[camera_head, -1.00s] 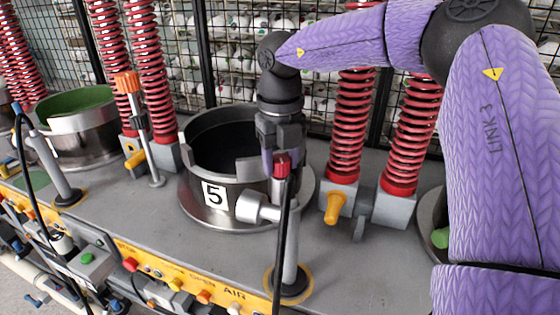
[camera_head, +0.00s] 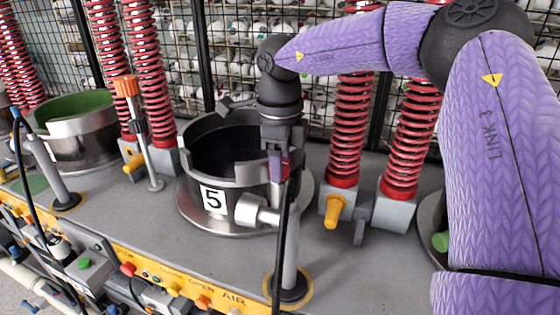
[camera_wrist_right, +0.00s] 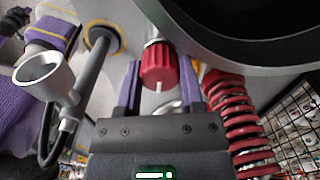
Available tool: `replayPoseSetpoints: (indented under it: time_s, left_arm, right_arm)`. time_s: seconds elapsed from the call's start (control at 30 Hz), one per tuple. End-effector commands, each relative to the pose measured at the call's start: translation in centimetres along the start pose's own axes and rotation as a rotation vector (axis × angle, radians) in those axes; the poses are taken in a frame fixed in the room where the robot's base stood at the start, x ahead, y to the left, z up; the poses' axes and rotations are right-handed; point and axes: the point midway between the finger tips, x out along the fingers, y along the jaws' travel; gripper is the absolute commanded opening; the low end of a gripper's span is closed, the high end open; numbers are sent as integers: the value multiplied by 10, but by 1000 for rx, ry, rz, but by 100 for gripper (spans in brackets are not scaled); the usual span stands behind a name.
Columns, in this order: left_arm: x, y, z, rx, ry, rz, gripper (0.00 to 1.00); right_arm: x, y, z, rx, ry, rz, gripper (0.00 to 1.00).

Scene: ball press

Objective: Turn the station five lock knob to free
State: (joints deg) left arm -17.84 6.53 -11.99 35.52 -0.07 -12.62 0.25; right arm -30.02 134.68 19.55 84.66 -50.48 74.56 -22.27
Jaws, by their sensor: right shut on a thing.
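The station five pot (camera_head: 240,196) is a dark, open round vessel with a "5" label (camera_head: 213,199) on its front. The lock knob (camera_wrist_right: 158,68) is red with a white line on it and sits beside the pot rim in the right wrist view. My right gripper (camera_wrist_right: 164,76) has its purple fingers on either side of the knob and is shut on it. In the head view my right gripper (camera_head: 279,172) points down at the front right of the pot, and the knob is mostly hidden there. My left gripper is in neither view.
A metal post with a silver nozzle (camera_head: 255,210) and a black hose stands close in front of the gripper. Red springs (camera_head: 350,130) and a yellow handle (camera_head: 335,210) are to the right. An orange-topped lever (camera_head: 127,87) stands left. The grey deck (camera_head: 130,215) is clear at front left.

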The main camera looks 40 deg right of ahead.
Motion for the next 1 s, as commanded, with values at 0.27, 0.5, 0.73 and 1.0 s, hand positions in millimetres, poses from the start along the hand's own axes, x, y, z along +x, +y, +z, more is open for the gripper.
replayPoseSetpoints:
  time_s: [0.27, 0.5, 0.73, 1.0]
  left_arm:
    - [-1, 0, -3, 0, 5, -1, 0]
    - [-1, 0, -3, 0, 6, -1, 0]
    - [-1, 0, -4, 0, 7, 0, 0]
    - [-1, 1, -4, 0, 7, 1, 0]
  right_arm:
    - [-2, -1, 1, -113, -7, -5, 0]
    - [-2, -1, 1, -150, -7, -5, 0]
    - [-2, -1, 1, -155, -7, -5, 0]
    - [-2, -1, 1, -154, -5, -4, 70]
